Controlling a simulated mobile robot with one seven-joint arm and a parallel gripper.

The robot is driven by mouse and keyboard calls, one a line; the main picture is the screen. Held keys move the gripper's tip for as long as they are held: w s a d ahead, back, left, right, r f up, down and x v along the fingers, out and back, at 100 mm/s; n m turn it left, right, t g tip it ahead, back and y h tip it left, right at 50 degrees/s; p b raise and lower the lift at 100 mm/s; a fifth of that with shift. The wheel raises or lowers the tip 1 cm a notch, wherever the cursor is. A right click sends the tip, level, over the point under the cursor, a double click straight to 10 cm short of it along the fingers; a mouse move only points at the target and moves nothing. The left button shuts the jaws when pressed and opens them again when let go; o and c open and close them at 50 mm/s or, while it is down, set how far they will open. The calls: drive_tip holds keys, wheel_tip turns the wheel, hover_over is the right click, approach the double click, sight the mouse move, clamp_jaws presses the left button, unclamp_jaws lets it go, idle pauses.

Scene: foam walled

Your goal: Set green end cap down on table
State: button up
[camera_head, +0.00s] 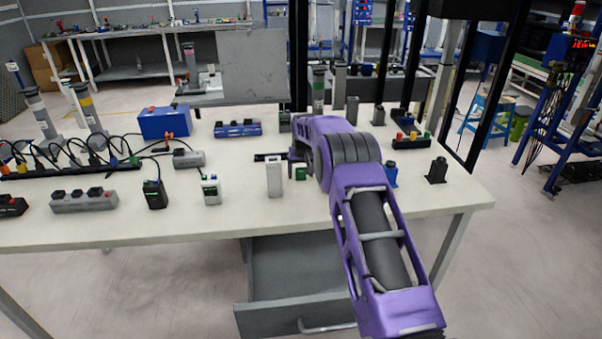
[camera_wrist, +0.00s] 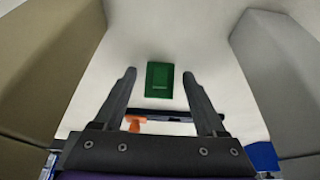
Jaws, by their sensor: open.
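The green end cap (camera_wrist: 159,80) is a small green block on the pale table surface. It shows in the wrist view, in line with the gap between my fingertips. A small green piece (camera_head: 300,173) in the head view, just right of a white upright block (camera_head: 274,177), appears to be the same cap. My gripper (camera_wrist: 159,75) is open, with one dark finger to each side of the cap and a gap on both sides. In the head view my purple arm hides part of the table, and the fingers are hard to make out.
Large blurred walls stand close at the left (camera_wrist: 40,60) and right (camera_wrist: 285,70) of the wrist view. The white table (camera_head: 240,222) also bears a blue box (camera_head: 164,122), a blue power strip (camera_head: 237,129) and several small devices. A grey drawer (camera_head: 292,268) is below the front edge.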

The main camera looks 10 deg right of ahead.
drive_tip(key=v, duration=1.2)
drive_tip(key=shift+r, duration=0.1)
